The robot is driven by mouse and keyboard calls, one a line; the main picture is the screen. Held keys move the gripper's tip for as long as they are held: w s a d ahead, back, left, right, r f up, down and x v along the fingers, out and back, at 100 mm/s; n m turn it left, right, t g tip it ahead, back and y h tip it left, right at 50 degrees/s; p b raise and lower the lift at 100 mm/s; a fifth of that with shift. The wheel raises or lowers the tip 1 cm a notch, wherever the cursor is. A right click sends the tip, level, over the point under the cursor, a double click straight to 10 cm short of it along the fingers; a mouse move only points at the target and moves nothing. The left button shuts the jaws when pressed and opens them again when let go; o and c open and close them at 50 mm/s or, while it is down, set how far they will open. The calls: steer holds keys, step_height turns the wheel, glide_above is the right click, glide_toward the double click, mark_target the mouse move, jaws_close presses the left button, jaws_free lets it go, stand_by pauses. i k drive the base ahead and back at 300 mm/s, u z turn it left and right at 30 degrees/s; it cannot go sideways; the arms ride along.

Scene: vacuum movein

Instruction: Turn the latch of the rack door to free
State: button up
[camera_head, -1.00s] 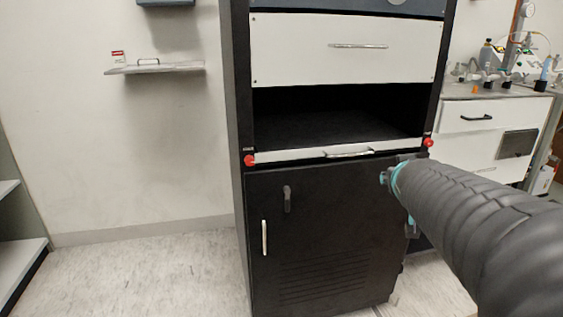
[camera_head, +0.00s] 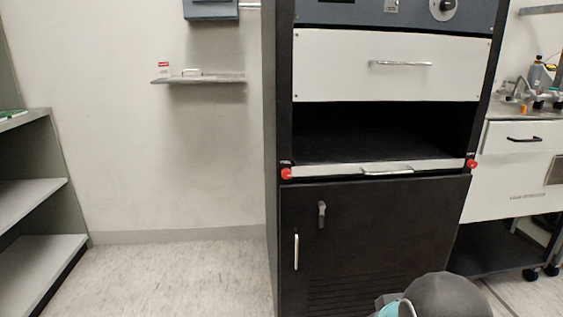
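The rack door (camera_head: 400,225) is a black panel at the bottom of the black rack, and it looks closed. Its latch (camera_head: 322,214) is a small grey handle near the door's upper left, hanging roughly vertical. A pale upright pull handle (camera_head: 296,252) is below and left of the latch. Part of my dark arm with a teal ring shows at the bottom edge, in front of the door's lower right. My gripper's fingers are not visible.
Above the door is a shelf with a silver handle (camera_head: 388,171) and red knobs (camera_head: 286,174) (camera_head: 472,164) at its ends. A white drawer (camera_head: 390,70) is higher up. A wall shelf (camera_head: 200,80) hangs left. Floor (camera_head: 180,275) left of the rack is clear.

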mark_target(322, 206)
steer(key=z, duration=1.5)
steer(key=k, duration=0.85)
steer(key=u, duration=1.55)
steer(key=i, duration=0.5)
steer(key=u, duration=0.05)
